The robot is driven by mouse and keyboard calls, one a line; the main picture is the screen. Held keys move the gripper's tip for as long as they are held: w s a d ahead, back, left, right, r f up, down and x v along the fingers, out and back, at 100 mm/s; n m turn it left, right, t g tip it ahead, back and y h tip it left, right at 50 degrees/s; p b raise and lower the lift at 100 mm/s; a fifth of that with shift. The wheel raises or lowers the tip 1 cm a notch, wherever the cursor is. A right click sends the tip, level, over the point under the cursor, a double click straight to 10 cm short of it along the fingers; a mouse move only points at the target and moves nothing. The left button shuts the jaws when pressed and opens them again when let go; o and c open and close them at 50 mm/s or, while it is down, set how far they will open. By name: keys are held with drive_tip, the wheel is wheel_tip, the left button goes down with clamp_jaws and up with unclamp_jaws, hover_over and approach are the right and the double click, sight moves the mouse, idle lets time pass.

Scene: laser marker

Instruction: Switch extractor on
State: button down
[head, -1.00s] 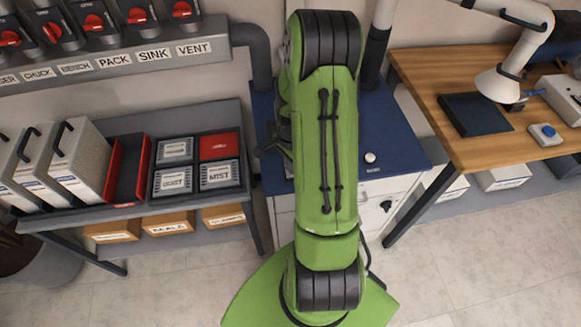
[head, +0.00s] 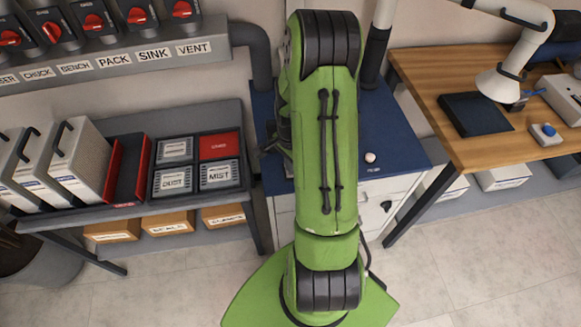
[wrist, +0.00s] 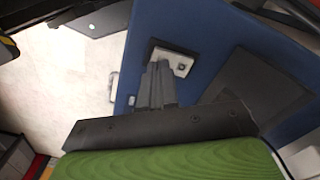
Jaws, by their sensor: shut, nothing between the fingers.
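The blue-topped extractor cabinet (head: 395,130) stands behind my green arm in the head view. A small white round knob (head: 370,157) sits on its top, right of my arm. In the wrist view my gripper (wrist: 158,66) is shut and empty over the blue top (wrist: 210,25). Its fingertips overlap a small pale plate with a dark round part (wrist: 179,64), set in a dark frame. I cannot tell whether they touch it. In the head view the gripper is mostly hidden behind my arm.
Red rotary switches (head: 137,15) line a grey wall panel above labels including VENT. A shelf (head: 75,212) with filter boxes stands at left.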

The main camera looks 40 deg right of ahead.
drive_tip(key=shift+f+b, duration=0.75)
drive_tip(key=shift+f, duration=0.15)
wheel_tip(320, 180, up, 7)
drive_tip(key=p, duration=0.5)
drive_tip(key=shift+r+p, duration=0.15)
drive_tip(key=shift+p, duration=0.15)
idle(0.4)
